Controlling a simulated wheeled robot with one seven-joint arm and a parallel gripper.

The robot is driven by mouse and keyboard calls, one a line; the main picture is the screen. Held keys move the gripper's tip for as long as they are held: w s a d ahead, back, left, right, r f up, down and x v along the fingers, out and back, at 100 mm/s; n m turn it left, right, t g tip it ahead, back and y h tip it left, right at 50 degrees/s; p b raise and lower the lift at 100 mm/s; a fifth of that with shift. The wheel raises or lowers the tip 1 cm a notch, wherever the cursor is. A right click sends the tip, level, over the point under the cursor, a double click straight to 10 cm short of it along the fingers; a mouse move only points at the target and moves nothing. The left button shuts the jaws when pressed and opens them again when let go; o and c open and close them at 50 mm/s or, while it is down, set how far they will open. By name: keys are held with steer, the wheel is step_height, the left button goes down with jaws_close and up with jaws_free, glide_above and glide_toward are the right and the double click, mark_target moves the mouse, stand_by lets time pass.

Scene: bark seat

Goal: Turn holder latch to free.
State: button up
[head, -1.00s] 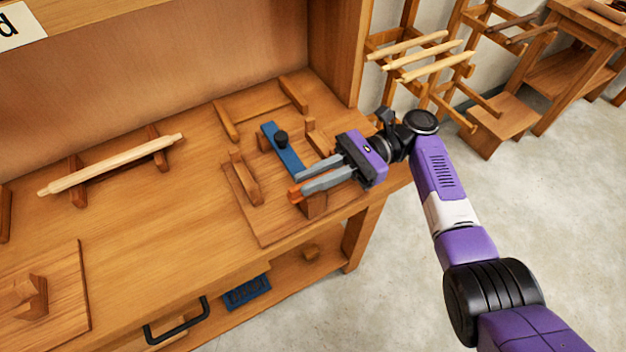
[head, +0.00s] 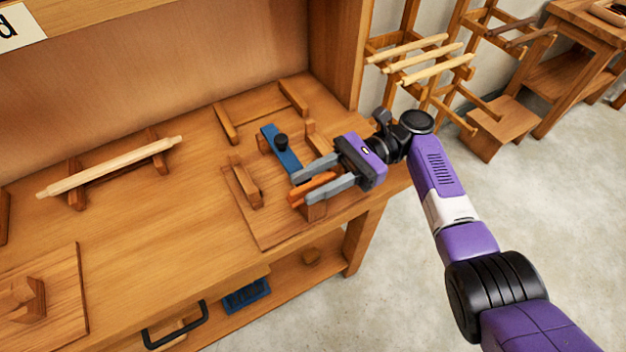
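The holder is a wooden board (head: 262,226) with upright wooden blocks, on the bench's right part. A blue bar (head: 284,158) with a black knob lies across it. The orange latch (head: 318,184) is at the board's right side, next to the blue bar's near end. My gripper (head: 298,189) reaches in from the right. Its two grey fingers are apart, with the orange latch visible between them. I cannot tell whether either finger touches it. The gripper's fingers and body hide part of the latch and the block beneath it.
A pale wooden rod (head: 110,167) rests on two supports to the left. A wooden frame (head: 263,110) lies behind the holder. Racks with rods (head: 428,68) stand at the back right.

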mark_target(335, 173)
steer(key=b+v, duration=0.4)
steer(key=v, duration=0.2)
steer(key=shift+w+f, duration=0.1)
steer(key=shift+f, duration=0.1)
steer(key=shift+b+v, duration=0.55)
steer(key=shift+v, duration=0.3)
steer(key=shift+r, duration=0.25)
